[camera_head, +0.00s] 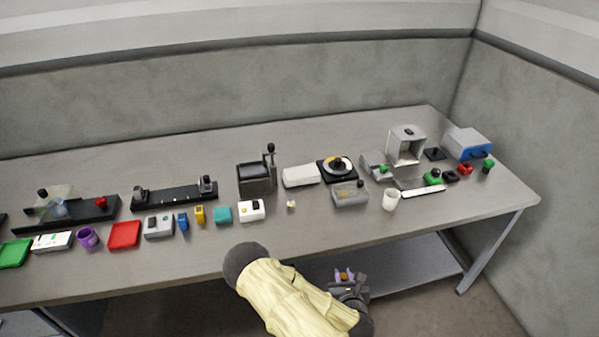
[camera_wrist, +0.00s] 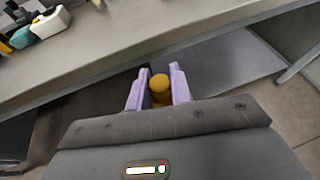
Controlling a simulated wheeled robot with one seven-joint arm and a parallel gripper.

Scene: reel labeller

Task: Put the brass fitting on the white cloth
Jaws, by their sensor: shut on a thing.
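My gripper (camera_wrist: 158,84) has pale purple fingers and is shut on the brass fitting (camera_wrist: 160,82), a small rounded golden piece, in the wrist view. In the head view my gripper (camera_head: 344,274) is below the table's front edge, over the lower shelf, with the fitting a small orange spot between the fingers.
The table's front edge (camera_wrist: 130,64) lies between my gripper and the tabletop. A clear grey container (camera_head: 350,195), a white cup (camera_head: 390,200), a dark device (camera_head: 256,179) and a black turntable (camera_head: 337,168) stand around the white thing. A small cream piece (camera_head: 291,204) lies in front.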

